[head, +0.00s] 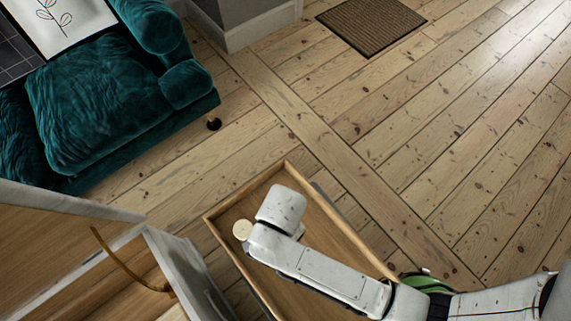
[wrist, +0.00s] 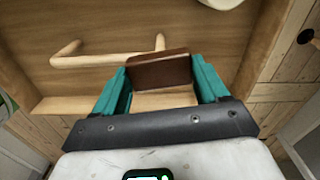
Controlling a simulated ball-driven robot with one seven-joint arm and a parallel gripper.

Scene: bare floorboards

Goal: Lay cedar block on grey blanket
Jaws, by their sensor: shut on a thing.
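The cedar block (wrist: 160,71) is a dark reddish-brown block with a flat face, between the two teal fingers of my gripper (wrist: 161,84) in the wrist view. My gripper is shut on it. The block is above a wooden tray-like surface; whether it touches anything below I cannot tell. In the head view my white arm reaches over the wooden tray (head: 293,172) and hides the fingers and the block. I cannot make out a grey blanket in either view.
A round cream thing (head: 243,229) is by the tray's left side. A teal sofa (head: 95,100) is at upper left, a brown doormat (head: 371,25) at the top. Open floorboards (head: 420,140) fill the right.

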